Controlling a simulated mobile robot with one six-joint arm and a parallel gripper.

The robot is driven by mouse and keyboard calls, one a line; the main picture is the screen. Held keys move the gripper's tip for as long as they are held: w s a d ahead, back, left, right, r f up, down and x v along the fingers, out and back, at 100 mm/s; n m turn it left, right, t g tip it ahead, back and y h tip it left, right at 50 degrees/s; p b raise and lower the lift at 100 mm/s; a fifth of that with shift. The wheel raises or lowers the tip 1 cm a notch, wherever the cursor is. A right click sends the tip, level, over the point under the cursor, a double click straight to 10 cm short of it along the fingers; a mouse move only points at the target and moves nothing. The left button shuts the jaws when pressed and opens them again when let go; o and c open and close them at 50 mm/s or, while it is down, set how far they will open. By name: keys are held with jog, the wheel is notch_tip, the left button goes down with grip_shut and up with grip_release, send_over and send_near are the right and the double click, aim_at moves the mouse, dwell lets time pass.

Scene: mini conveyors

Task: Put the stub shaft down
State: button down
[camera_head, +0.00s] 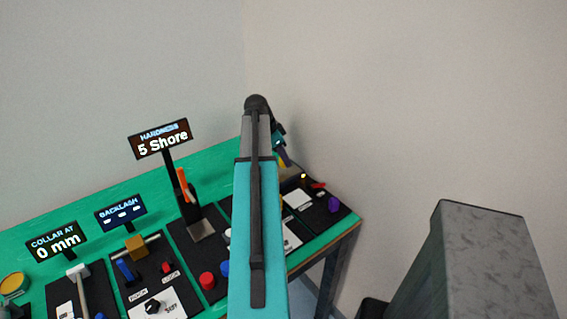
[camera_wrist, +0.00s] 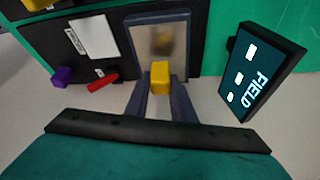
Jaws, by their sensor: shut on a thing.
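My gripper (camera_wrist: 163,92) is shut on a small yellow block-like piece, which I take to be the stub shaft (camera_wrist: 160,76). It sits between the fingertips in the wrist view. Behind it in that view is a shiny metal plate in a dark frame (camera_wrist: 132,34), with a blurred yellowish patch on its surface. I cannot tell whether the piece touches the plate. In the head view my own arm covers most of the gripper, and the held piece cannot be made out clearly.
A dark FIELD display (camera_wrist: 262,72) stands close to the right of my gripper. A purple knob (camera_wrist: 62,76) and a red handle (camera_wrist: 103,82) are to the left. The green bench (camera_head: 90,215) also carries a hardness display (camera_head: 160,139), a backlash display (camera_head: 121,213) and a collar display (camera_head: 56,242).

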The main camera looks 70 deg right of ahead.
jog(key=shift+f, duration=1.1)
jog(key=c, duration=1.5)
grip_release()
jog(key=shift+f, duration=0.1)
jog(key=shift+r, duration=0.2)
jog(key=shift+b+v, duration=0.85)
jog(key=shift+v, duration=5.1)
